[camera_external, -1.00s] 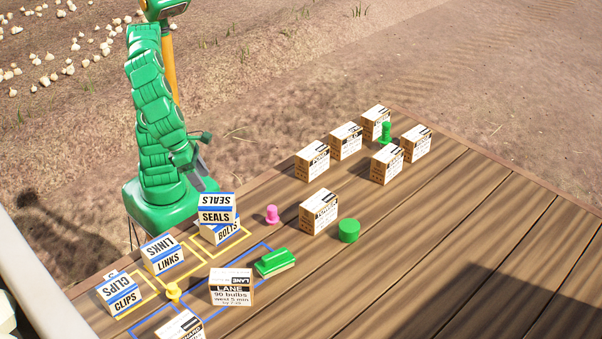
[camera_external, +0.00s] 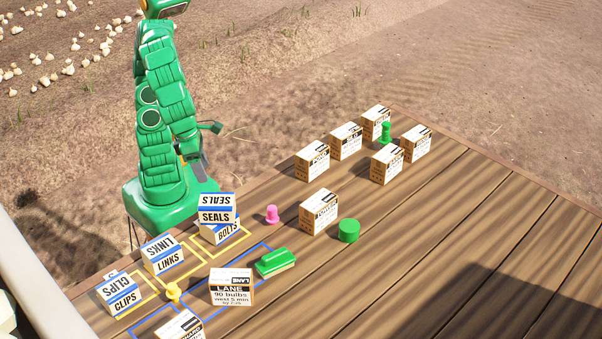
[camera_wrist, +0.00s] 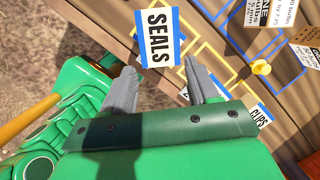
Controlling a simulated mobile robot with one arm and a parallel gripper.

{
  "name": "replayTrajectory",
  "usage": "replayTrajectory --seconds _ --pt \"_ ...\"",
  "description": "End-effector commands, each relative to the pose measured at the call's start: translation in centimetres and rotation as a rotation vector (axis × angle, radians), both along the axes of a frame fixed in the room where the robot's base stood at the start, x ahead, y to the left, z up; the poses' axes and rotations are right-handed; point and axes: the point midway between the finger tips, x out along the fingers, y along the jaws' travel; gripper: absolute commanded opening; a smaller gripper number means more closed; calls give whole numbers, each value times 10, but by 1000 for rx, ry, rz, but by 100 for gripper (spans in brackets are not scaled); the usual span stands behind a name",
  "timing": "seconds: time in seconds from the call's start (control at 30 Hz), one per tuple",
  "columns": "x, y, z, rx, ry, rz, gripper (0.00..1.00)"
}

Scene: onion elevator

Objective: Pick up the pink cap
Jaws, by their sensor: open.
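The pink cap (camera_external: 272,215) stands upright on the wooden deck, right of the SEALS box and left of a white carton. It does not show in the wrist view. My gripper (camera_external: 200,170) hangs near the deck's back edge, above and left of the pink cap in the external view, and apart from it. In the wrist view, my gripper (camera_wrist: 159,66) has its two grey fingers spread wide, with nothing held. The SEALS box (camera_wrist: 159,38) shows beyond and between them.
The SEALS box (camera_external: 217,216) rests on the BOLTS box (camera_external: 220,235), close to the cap. A white carton (camera_external: 319,212) and a green round piece (camera_external: 349,231) stand to its right. A green block (camera_external: 275,262) and yellow piece (camera_external: 173,291) lie nearer. The right foreground deck is clear.

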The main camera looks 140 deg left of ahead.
Motion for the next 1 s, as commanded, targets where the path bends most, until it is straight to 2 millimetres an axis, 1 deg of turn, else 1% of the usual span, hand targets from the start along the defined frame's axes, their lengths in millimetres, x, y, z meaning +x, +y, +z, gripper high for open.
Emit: replayTrajectory --seconds 0.27,0.4,0.57,0.67,0.77,0.9,1.0 --pt "10 10 -17 -186 102 121 59" --pt "20 20 -24 -346 170 222 59" --pt "36 37 -25 -550 240 349 59" --pt "45 52 -23 -681 274 425 59" --pt "55 71 -18 -814 301 502 59" --pt "69 103 -9 -999 324 604 59" --pt "75 124 -2 -1102 328 654 59"
